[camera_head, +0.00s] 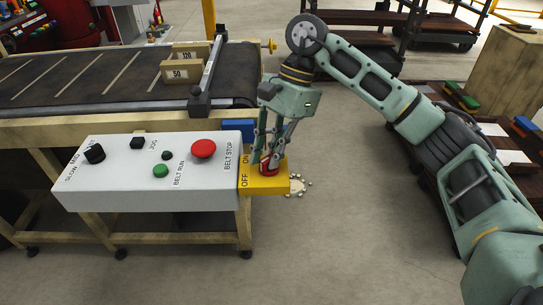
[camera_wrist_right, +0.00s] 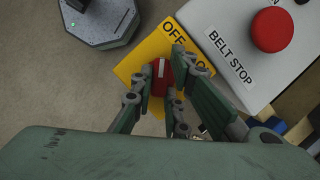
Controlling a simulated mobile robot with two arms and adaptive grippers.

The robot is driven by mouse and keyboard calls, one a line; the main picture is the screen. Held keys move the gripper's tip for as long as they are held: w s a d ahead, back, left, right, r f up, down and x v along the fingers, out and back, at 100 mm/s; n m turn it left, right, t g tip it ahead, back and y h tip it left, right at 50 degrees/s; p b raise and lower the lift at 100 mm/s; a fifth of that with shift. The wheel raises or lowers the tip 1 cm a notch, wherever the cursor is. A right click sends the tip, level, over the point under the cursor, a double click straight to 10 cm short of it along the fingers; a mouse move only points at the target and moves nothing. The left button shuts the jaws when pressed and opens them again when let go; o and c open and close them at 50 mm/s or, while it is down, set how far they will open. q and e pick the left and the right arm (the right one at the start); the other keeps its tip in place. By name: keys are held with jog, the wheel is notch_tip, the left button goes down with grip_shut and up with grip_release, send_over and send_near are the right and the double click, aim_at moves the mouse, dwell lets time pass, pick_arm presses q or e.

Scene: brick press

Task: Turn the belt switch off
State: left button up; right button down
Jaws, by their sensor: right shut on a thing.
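The belt switch is a red rotary knob (camera_head: 267,166) on a yellow plate (camera_head: 262,186) at the right end of the white control panel. The plate carries OFF and ON labels at its left side. My right gripper (camera_head: 268,160) reaches down from above and is shut on the red knob. In the right wrist view the fingers stand on both sides of the knob (camera_wrist_right: 160,82). A white mark on the knob points up in that picture, roughly towards the word OFF. The fingers partly cover the knob and the ON label. My left gripper is not in view.
The white panel (camera_head: 120,185) has a red BELT STOP button (camera_head: 203,149) close beside the switch, a green button (camera_head: 160,171) and black knobs. A conveyor belt (camera_head: 90,80) with boxes (camera_head: 185,65) lies behind. Floor to the right of the plate is mostly clear.

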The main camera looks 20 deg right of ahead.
jog(key=shift+f+n, duration=0.15)
jog(key=shift+n, duration=0.25)
jog(key=c, duration=1.7)
grip_release()
jog(key=v, duration=1.2)
jog(key=shift+w+a, duration=0.15)
jog(key=shift+a, duration=0.05)
